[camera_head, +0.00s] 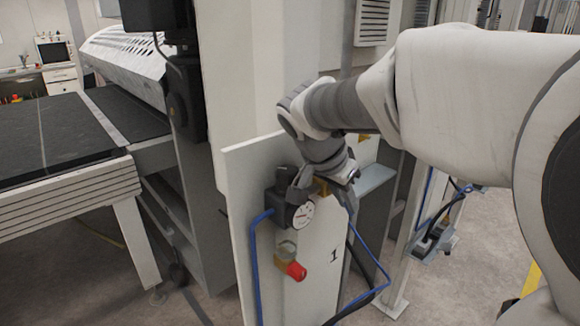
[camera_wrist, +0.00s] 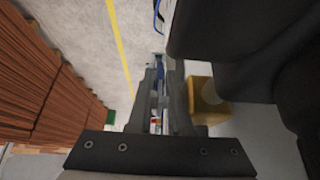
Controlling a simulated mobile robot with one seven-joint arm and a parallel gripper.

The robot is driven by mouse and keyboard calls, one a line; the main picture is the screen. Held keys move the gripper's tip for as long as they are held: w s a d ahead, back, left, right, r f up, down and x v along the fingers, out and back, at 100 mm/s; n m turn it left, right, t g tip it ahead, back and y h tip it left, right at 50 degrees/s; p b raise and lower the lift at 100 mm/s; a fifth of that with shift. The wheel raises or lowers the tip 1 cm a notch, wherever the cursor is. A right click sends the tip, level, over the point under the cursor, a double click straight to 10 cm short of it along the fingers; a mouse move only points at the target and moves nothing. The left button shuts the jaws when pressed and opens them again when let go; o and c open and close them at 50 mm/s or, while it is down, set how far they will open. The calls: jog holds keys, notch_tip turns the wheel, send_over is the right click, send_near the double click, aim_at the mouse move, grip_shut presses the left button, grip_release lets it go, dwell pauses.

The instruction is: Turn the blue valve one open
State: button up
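A pale upright panel (camera_head: 313,255) marked "1" carries a dark valve unit with a round white gauge (camera_head: 300,213). Below the gauge is a brass fitting with a red knob (camera_head: 297,271). My gripper (camera_head: 325,188) is at the panel's top, right beside the gauge unit, pointing down. A yellow-brass part (camera_head: 321,186) shows by the fingers; a yellow block (camera_wrist: 208,100) is right of them in the wrist view. My fingers (camera_wrist: 161,85) have a narrow gap, with small blue and red bits visible through it. I cannot make out a blue valve handle; the gripper may hide it.
Blue hoses (camera_head: 254,262) run down beside the panel. A dark-topped conveyor table (camera_head: 70,200) stands at the left and a tall machine cabinet (camera_head: 250,80) is behind the panel. A frame with more hoses (camera_head: 432,240) stands at the right. Grey floor is open between.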

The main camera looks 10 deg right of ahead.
jog(key=o, duration=0.3)
jog(key=p+v, duration=0.2)
jog(key=v, duration=1.5)
jog(key=shift+a+r, duration=0.15)
